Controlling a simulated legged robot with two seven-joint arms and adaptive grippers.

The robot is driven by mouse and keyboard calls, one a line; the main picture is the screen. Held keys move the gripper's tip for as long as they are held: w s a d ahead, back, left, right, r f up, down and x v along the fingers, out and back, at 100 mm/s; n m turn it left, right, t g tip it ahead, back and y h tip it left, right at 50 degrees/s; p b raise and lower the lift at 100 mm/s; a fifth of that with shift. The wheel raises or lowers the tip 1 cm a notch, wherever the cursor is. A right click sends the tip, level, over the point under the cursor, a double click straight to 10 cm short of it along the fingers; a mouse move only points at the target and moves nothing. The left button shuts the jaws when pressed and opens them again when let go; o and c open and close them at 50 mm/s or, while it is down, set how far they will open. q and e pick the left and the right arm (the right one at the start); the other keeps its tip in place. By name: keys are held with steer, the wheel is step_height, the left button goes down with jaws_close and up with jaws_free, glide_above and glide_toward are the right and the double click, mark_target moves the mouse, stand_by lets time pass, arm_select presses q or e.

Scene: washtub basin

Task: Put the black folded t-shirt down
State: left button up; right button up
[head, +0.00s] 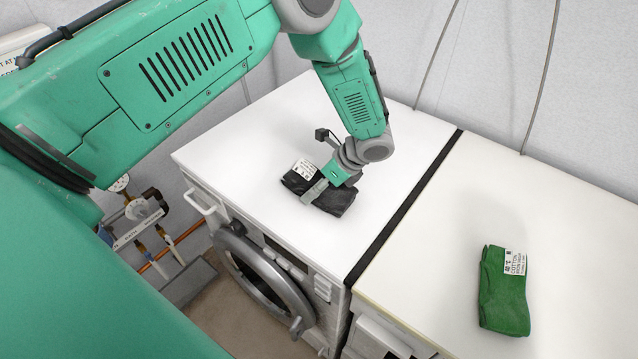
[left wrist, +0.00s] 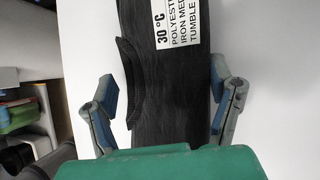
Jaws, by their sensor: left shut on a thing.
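The black folded t-shirt (head: 333,203) is at the white top of the left machine, near its front edge. I cannot tell whether it rests on the top or hangs just above it. It carries a white care label reading 30 °C and polyester. My left gripper (head: 318,188) is over the t-shirt and shut on it. In the left wrist view the black t-shirt (left wrist: 172,85) lies between the two fingers of my left gripper (left wrist: 166,92). The gripper covers part of the cloth. My right gripper is not in view.
A green folded garment (head: 503,290) with a white label lies on the right machine's top (head: 440,225). A dark gap (head: 405,208) divides the two tops. The left machine's round door (head: 262,280) is at its front. Pipes and a gauge (head: 137,209) are at the left. The white top (head: 275,120) behind the t-shirt is clear.

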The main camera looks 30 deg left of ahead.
arm_select(q)
steer(key=o, duration=0.9)
steer(key=shift+a+f, duration=0.1)
steer(key=o, duration=0.4)
steer(key=shift+a, duration=0.2)
steer(key=b+v, duration=0.2)
steer(key=v, duration=1)
steer(key=shift+s, duration=0.1)
